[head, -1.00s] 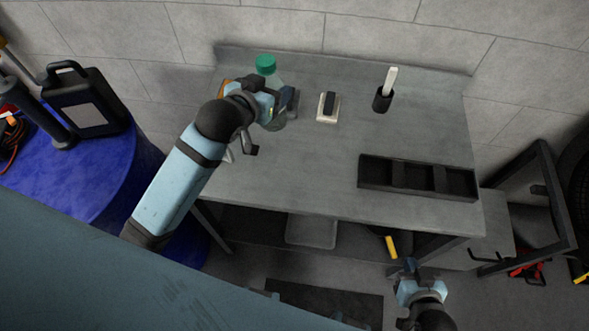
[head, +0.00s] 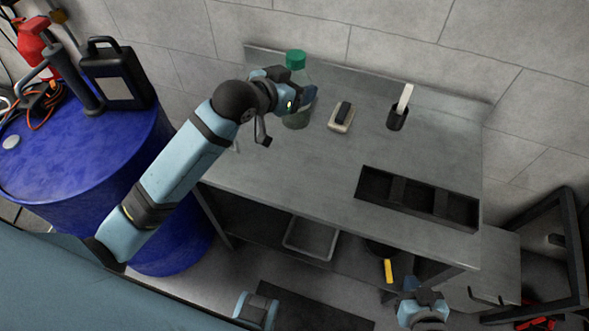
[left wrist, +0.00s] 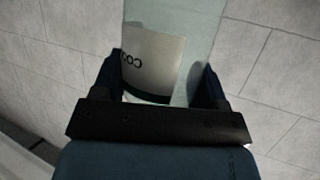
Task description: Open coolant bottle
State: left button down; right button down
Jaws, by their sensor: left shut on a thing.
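The coolant bottle (head: 297,120) is clear, with a green cap (head: 296,59) on its top. It is upright at the back left of the grey workbench (head: 300,170); whether its base touches the bench I cannot tell. My left gripper (head: 303,99) is shut on the bottle's body below the cap. In the left wrist view the bottle (left wrist: 175,15) sits between both fingers, with part of its pale label (left wrist: 153,62) showing; the cap is out of that view. My right gripper (head: 421,297) is low in front of the bench, away from the bottle; its finger opening is unclear.
A light block with a dark top (head: 341,116) and a black holder with a white-handled tool (head: 398,116) stand right of the bottle. A black compartment tray (head: 418,196) lies at the front right. A blue drum (head: 75,160) carrying a black jug (head: 116,76) stands left.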

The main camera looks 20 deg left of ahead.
pick_arm(q)
notch_tip(320, 180, down, 20)
jog(key=shift+p, duration=0.4)
jog(key=shift+a+f, duration=0.1)
jog(key=shift+f, duration=0.05)
jog(key=shift+c, duration=0.8)
grip_release()
